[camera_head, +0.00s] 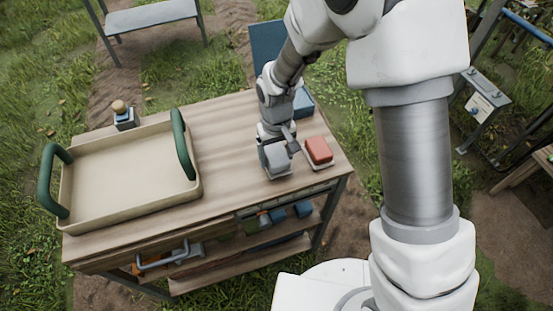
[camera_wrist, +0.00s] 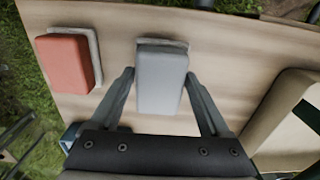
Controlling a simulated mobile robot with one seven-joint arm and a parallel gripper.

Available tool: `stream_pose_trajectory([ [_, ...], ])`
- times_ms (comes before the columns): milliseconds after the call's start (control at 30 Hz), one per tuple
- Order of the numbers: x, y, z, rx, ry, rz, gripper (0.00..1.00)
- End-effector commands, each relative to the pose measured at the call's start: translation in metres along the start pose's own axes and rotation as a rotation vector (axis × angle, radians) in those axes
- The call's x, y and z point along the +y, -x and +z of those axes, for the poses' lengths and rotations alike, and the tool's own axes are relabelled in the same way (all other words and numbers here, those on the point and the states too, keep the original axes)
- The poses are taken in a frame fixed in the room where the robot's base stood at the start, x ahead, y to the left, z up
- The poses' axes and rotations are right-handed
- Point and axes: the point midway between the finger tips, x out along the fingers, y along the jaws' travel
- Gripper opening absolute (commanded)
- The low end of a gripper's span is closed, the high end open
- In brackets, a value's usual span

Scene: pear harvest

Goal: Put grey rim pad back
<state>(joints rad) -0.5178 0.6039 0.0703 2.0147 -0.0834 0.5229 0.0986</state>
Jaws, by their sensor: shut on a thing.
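The grey rim pad (camera_wrist: 161,85) is a rounded grey block between the two fingers of my gripper (camera_wrist: 160,76). The fingers are shut on its sides. In the head view the grey pad (camera_head: 277,159) is at the table's front right, below my gripper (camera_head: 279,143). A pale grey plate (camera_wrist: 163,42) shows past the pad's far end in the wrist view. The pad overlaps this plate, and I cannot tell whether they touch. The pad's underside is hidden.
A red block (camera_head: 319,149) sits on a similar pale plate beside the grey pad. A beige tray (camera_head: 120,178) with green handles fills the table's left. Bare wooden tabletop (camera_head: 230,135) lies between tray and pad.

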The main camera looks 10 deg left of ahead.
Motion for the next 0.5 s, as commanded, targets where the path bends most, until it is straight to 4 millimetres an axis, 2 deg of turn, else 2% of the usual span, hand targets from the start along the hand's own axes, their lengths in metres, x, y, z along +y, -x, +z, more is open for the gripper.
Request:
stream_pose_trajectory([
  [33,0.0,-0.009,0.001,-0.005,0.001,0.0,0.2],
  [133,0.0,-0.021,0.001,-0.004,0.001,0.0,0.2],
  [500,0.0,-0.027,0.001,-0.001,0.001,0.0,0.2],
])
